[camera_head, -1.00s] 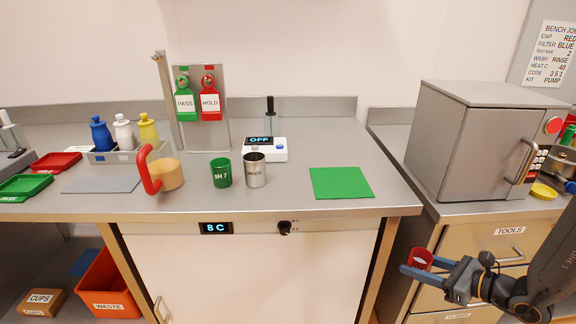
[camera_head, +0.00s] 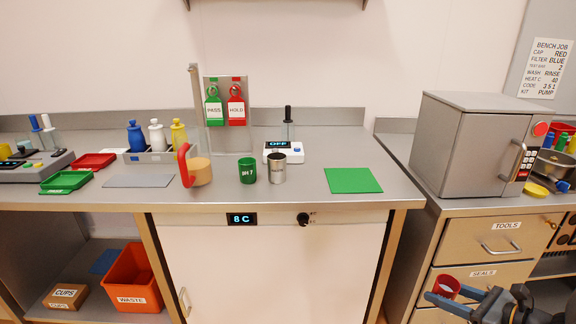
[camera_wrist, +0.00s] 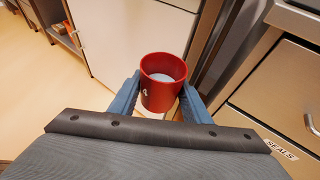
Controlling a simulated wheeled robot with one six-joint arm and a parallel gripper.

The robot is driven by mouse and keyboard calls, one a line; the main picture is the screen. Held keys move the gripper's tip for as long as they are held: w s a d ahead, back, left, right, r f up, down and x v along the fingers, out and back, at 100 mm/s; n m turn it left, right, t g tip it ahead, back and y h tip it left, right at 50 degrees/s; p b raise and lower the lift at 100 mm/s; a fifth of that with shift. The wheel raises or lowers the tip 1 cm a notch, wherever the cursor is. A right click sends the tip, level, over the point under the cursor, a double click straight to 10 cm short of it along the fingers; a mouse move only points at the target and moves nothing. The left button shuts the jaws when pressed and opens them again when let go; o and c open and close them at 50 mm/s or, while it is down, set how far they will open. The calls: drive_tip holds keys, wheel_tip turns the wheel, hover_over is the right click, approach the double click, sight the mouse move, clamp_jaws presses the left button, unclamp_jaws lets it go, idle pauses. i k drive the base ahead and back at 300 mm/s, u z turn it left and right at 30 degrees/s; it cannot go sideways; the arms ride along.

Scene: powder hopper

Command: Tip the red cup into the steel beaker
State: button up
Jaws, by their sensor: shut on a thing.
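My gripper (camera_head: 446,297) is shut on the red cup (camera_head: 447,285), low at the right in front of the drawers. In the wrist view the red cup (camera_wrist: 162,88) stands roughly upright between the two blue fingers, with pale contents inside. The steel beaker (camera_head: 277,169) stands upright on the bench, right of the green pH 7 cup (camera_head: 247,170) and far from my gripper. The inside of the beaker cannot be made out.
A stirrer device (camera_head: 284,152) reading OFF stands behind the beaker. A green mat (camera_head: 353,180) lies to its right on otherwise clear bench. A grey oven (camera_head: 468,150) stands at right.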

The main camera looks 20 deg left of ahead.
sight(277, 168)
drive_tip(key=k, duration=0.15)
drive_tip(key=u, duration=0.7)
drive_tip(key=i, duration=0.3)
drive_tip(key=u, duration=0.1)
